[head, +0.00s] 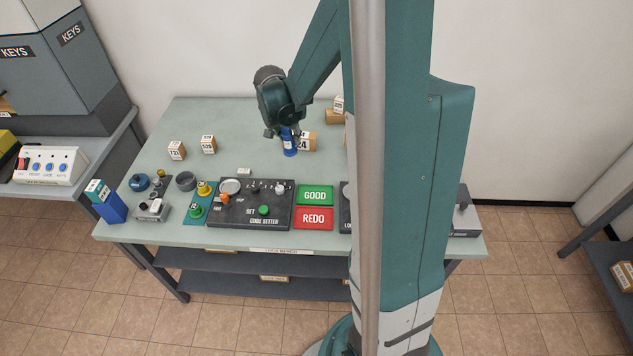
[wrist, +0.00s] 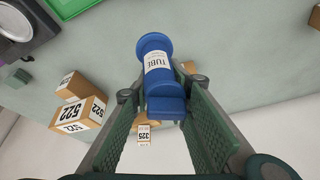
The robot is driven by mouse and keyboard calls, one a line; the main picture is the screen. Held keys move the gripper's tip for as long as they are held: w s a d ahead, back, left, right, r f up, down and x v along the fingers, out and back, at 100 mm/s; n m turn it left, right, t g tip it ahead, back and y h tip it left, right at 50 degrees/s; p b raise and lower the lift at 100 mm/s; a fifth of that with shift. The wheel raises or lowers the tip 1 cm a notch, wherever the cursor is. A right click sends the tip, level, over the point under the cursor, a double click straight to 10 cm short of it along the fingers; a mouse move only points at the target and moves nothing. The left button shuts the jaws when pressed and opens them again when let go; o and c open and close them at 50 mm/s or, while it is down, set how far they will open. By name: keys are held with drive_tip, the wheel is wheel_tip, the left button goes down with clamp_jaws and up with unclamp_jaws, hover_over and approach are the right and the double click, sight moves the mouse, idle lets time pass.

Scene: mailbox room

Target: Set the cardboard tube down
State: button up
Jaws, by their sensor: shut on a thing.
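The cardboard tube (head: 289,149) is blue with a white label and shows upright below my gripper (head: 281,132) over the back middle of the bench. In the wrist view the tube (wrist: 157,62) has wide round ends and a label reading TUBE. My gripper (wrist: 161,95) is shut on it there, with the tube between the fingertips. I cannot tell whether the tube's lower end touches the bench top (head: 245,120).
A numbered cardboard box (head: 308,141) stands close to the tube's right. Two small numbered boxes, one on the left (head: 177,151) and one beside it (head: 209,144), stand apart. The code setter panel (head: 250,205) and GOOD pad (head: 315,195) line the front.

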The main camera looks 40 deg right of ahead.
drive_tip(key=s+d+m+b, duration=0.1)
drive_tip(key=s+d, duration=0.3)
drive_tip(key=s, duration=0.6)
drive_tip(key=shift+d+m, duration=0.25)
drive_tip(key=shift+m, duration=0.15)
drive_tip(key=shift+f, duration=0.15)
drive_tip(key=shift+f+b, duration=0.9)
drive_tip(key=shift+f, duration=2)
drive_tip(key=shift+f, duration=0.1)
drive_tip(key=shift+f+b, duration=0.55)
drive_tip(key=shift+f, duration=1.4)
drive_tip(key=shift+f, duration=0.15)
drive_tip(key=o, duration=1)
